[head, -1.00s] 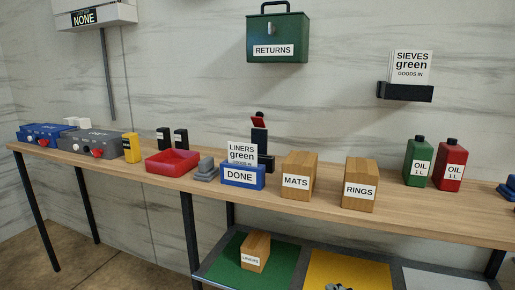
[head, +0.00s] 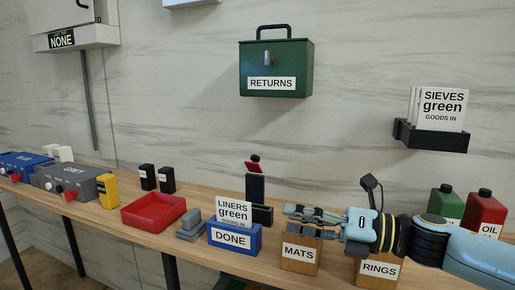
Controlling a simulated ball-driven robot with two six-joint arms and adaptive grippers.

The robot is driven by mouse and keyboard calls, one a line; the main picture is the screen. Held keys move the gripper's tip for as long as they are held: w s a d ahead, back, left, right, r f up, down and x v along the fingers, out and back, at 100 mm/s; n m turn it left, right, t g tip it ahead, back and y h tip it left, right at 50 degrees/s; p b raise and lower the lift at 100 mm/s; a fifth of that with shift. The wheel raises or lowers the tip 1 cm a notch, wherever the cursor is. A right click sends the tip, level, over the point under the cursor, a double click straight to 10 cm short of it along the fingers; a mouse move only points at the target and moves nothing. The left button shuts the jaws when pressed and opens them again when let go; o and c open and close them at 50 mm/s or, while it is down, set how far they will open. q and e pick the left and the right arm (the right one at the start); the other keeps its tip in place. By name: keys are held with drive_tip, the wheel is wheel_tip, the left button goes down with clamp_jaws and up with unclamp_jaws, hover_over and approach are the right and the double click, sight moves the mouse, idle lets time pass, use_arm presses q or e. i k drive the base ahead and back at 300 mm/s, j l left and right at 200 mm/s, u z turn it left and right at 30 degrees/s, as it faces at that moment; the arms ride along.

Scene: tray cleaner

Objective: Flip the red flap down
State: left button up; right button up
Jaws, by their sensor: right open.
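The red flap (head: 254,166) sits tilted on top of a black post (head: 256,188) with a black base, behind the blue DONE box. A small dark piece sits above the flap. My right gripper (head: 289,215) reaches in from the right, its fingers pointing left above the MATS box. It is open, with nothing seen between its fingers. In the picture it is right of and lower than the flap, apart from it. My left gripper is not in view.
The DONE box (head: 233,241) holds LINERS cards (head: 234,210) in front of the post. The MATS box (head: 299,255) and RINGS box (head: 378,270) stand below my right arm. A red tray (head: 154,214) and grey blocks (head: 190,226) are left. A green RETURNS box (head: 276,66) hangs above.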

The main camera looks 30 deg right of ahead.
sight(253, 166)
drive_tip(key=i+l, duration=0.7)
drive_tip(key=i, duration=0.15)
drive_tip(key=i+j, duration=0.15)
drive_tip(key=i, duration=0.15)
